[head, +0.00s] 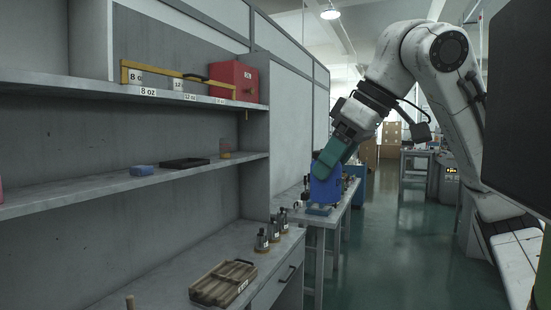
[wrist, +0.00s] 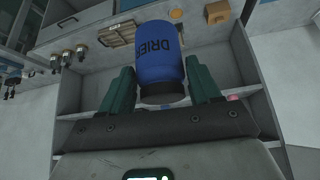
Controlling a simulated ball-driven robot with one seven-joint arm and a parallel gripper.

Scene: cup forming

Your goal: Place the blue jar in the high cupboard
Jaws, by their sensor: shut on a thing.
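The blue jar (head: 325,188) hangs in my gripper (head: 328,166) at mid-picture in the head view, right of the shelves. In the wrist view the jar (wrist: 161,62) has dark lettering starting "DRIE" and a dark end. It lies between the green fingers of my gripper (wrist: 160,80), which is shut on it. A tall grey cupboard with open shelves fills the left of the head view. Its upper shelf (head: 60,88) holds a red box (head: 234,81) and a yellow bar. Its middle shelf (head: 110,186) has much bare room.
The lower counter holds a wooden slatted rack (head: 223,283) and several small dark-topped weights (head: 262,241). The floor aisle at right is clear.

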